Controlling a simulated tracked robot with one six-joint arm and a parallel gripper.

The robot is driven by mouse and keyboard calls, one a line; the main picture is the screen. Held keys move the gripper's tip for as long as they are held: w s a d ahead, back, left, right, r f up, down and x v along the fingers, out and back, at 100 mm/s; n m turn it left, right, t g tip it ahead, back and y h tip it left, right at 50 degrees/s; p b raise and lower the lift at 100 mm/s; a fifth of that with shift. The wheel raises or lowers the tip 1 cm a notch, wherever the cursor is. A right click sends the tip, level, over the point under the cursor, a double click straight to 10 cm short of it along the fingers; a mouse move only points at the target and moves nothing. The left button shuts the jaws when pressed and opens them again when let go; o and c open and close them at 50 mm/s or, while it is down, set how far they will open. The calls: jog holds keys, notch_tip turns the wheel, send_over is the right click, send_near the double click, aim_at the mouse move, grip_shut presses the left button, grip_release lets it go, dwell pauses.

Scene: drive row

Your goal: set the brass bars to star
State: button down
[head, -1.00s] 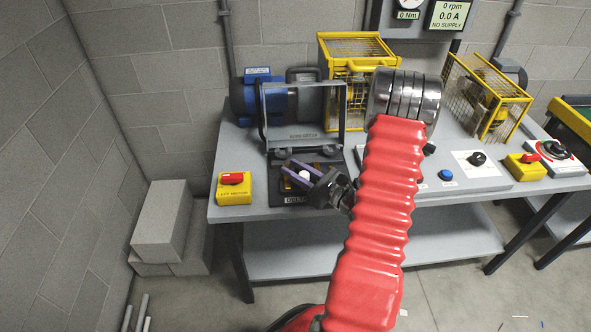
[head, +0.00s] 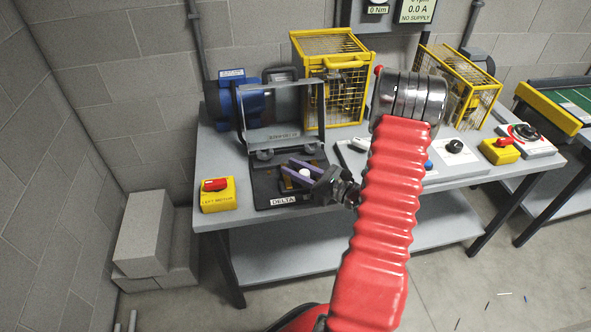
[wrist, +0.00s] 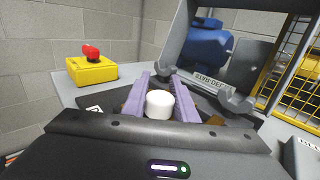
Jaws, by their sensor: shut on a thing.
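My gripper (head: 303,174) reaches over a black terminal board (head: 264,190) at the front left of the bench. Its purple fingers are shut on a white round knob (head: 305,172), which also shows between them in the wrist view (wrist: 160,104). A DELTA label (head: 284,200) lies on the board's front edge. A little brass (head: 286,184) shows beside the fingers, and a brass-coloured piece shows right of them in the wrist view (wrist: 216,120). The bars' layout is mostly hidden by my gripper.
A grey framed cover (head: 283,137) stands raised behind the board, near a blue motor (head: 222,107). A yellow switch box with a red knob (head: 218,195) is at the left. A yellow cage (head: 312,85) stands behind. The supply display reads NO SUPPLY (head: 416,17).

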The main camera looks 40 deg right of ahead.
jog(key=shift+d, duration=0.25)
jog(key=c, duration=1.4)
grip_release()
jog(key=shift+s, duration=0.1)
jog(key=v, duration=1.3)
jog(key=shift+s+d, duration=0.1)
jog(key=shift+s, duration=0.2)
jog(key=shift+f, duration=0.15)
